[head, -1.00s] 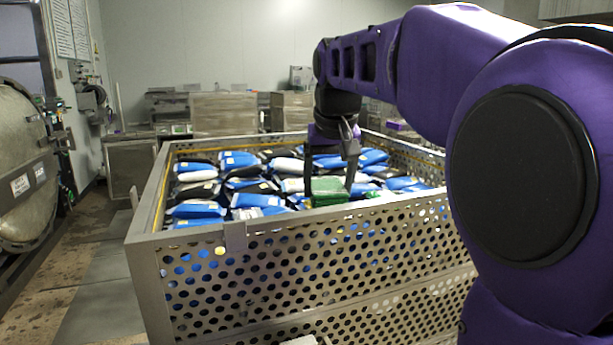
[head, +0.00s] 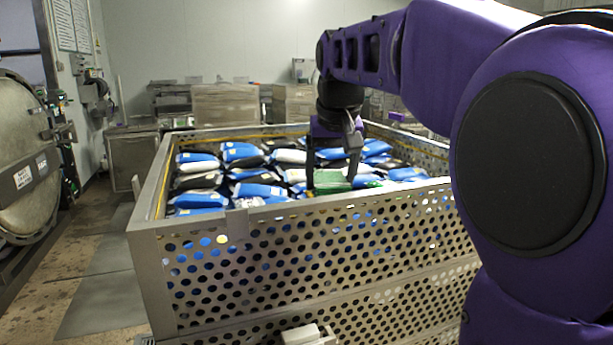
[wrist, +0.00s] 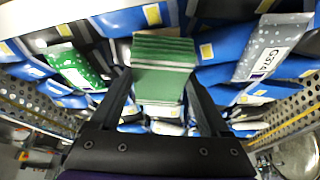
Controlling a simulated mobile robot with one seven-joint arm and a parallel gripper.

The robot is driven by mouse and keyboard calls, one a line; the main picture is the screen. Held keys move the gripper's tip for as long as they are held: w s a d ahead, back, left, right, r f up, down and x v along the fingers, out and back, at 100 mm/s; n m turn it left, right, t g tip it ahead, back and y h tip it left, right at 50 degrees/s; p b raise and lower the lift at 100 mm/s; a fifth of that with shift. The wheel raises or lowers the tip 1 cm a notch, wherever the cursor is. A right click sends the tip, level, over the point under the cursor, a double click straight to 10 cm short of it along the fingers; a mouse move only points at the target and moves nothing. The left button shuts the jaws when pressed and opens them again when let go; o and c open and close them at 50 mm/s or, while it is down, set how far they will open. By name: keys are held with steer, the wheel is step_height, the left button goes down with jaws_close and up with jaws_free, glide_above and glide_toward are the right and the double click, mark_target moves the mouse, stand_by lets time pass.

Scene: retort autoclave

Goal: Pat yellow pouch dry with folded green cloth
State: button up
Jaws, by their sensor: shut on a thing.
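My gripper (head: 331,172) is shut on the folded green cloth (head: 329,181), just behind the near rim of the basket and over the pouches. In the wrist view the layered green cloth (wrist: 163,68) sits between the two dark fingers. Below it lie many blue, white and black pouches (head: 262,190), several with small yellow labels. I cannot pick out a wholly yellow pouch. Whether the cloth touches a pouch is not clear.
The perforated metal basket (head: 300,262) has high walls around the pouches. A green pouch with white spots (wrist: 75,68) and a grey one marked G374 (wrist: 268,48) lie near the cloth. A round autoclave door (head: 25,160) stands left, with open floor (head: 100,280) between.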

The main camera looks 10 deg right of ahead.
steer(key=shift+f+b, duration=0.35)
steer(key=shift+f, duration=0.2)
stand_by(0.7)
steer(key=shift+r, duration=0.1)
step_height(320, 180, up, 3)
steer(key=p, duration=0.2)
steer(key=shift+p, duration=0.35)
steer(key=shift+r, duration=1.95)
steer(key=shift+f, duration=0.1)
steer(key=shift+a+b+x, duration=0.15)
steer(key=shift+b+x, duration=0.55)
steer(key=shift+x, duration=0.85)
steer(key=shift+a+b+x, duration=0.15)
steer(key=shift+b+x, duration=0.5)
steer(key=shift+x, duration=0.95)
steer(key=shift+s+f+b, duration=0.1)
steer(key=shift+f+b, duration=0.3)
steer(key=shift+f, duration=0.15)
